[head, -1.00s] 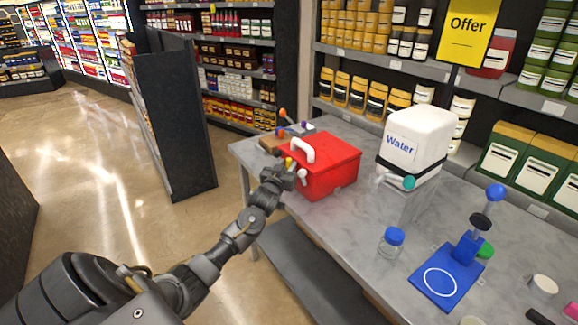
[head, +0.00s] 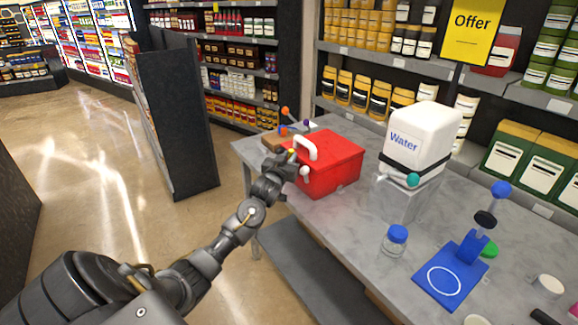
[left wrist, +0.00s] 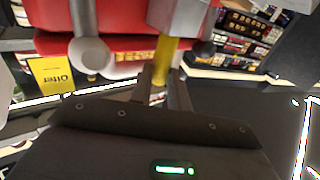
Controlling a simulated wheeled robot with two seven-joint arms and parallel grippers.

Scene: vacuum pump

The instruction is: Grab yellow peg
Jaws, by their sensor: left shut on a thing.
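The yellow peg (left wrist: 164,58) shows as a short yellow shaft between my left gripper's fingers in the left wrist view. Its far end meets a grey block (left wrist: 180,14); I cannot tell whether they are joined. In the head view, my left gripper (head: 288,160) is just left of the red box (head: 332,165) and its white handle (head: 305,148), above the table's left edge. A small bit of the yellow peg (head: 291,154) shows at its tip. The left gripper (left wrist: 161,82) is shut on the peg. My right gripper is not in view.
A wooden block with coloured-ball pegs (head: 272,142) stands behind the gripper. A water tank (head: 418,140), a blue-lidded jar (head: 395,241) and a blue stand (head: 450,275) are to the right on the grey table (head: 345,225). Open floor lies left.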

